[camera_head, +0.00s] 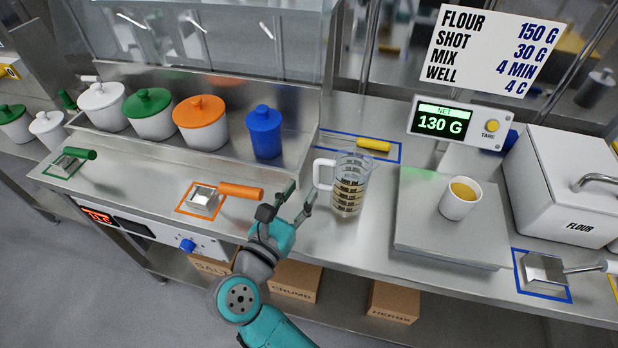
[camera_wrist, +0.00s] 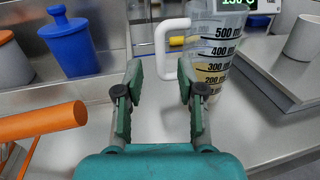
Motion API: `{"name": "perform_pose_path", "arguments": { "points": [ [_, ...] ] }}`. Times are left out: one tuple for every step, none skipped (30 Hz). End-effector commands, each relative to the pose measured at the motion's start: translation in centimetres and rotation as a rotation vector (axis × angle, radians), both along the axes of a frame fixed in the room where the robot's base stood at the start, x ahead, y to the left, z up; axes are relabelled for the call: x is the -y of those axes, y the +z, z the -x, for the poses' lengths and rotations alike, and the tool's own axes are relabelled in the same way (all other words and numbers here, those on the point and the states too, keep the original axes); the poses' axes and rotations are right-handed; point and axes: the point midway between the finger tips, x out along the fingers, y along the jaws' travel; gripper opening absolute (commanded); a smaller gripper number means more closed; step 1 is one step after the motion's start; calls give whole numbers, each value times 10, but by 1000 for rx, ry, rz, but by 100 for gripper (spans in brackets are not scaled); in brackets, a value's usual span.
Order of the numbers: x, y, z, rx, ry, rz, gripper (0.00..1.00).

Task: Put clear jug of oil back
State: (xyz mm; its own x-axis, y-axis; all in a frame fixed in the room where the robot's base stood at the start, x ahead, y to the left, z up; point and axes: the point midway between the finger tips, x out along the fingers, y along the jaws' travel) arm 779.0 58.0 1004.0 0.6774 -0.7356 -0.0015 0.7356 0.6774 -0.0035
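The clear jug of oil (camera_head: 351,186) stands upright on the steel counter, just left of the scale. It has a white handle on its left side, black volume marks and yellowish liquid in its lower part. In the wrist view the jug (camera_wrist: 221,58) is ahead and right of centre, with its white handle (camera_wrist: 169,50) beyond the fingertips. My gripper (camera_head: 287,207) is in front and left of the jug, apart from it. In the wrist view my gripper (camera_wrist: 161,85) is open, with nothing between its fingers. A blue-outlined area (camera_head: 385,158) with a yellow-handled tool lies behind the jug.
The scale (camera_head: 447,247) bears a white cup (camera_head: 461,198) of yellow liquid; its display reads 130 G. A flour bin (camera_head: 567,190) is at the right. An orange-handled scoop (camera_head: 238,191) lies left of my gripper. Lidded pots, including a blue one (camera_head: 264,133), stand behind.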

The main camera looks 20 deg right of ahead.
Motion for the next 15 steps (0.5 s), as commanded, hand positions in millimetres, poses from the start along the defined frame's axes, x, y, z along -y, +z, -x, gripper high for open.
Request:
{"name": "perform_pose_path", "arguments": {
  "points": [
    [-8, 0, 6, -1, 4, -1, 39],
    [-11, 0, 9, -1, 4, -1, 39],
    [-14, 0, 12, 0, 3, 0, 39],
    [-17, 0, 15, 0, 3, 0, 39],
    [-19, 0, 17, -1, 3, -1, 39],
    [-22, 0, 19, -1, 3, -1, 39],
    [-24, 0, 21, -1, 3, -1, 39],
    [-25, 0, 22, -1, 2, -1, 39],
    [-27, 0, 24, 0, 1, -1, 39],
    [-27, 0, 25, 0, 0, -1, 39],
    [-28, 0, 26, 1, 0, -1, 39],
    [-29, 0, 26, 1, 0, -1, 39],
    [-29, 0, 27, 1, -1, -1, 39],
    [-29, 0, 27, 1, -1, -1, 39],
    [-29, 0, 27, 1, -1, -1, 39]
  ]
}}
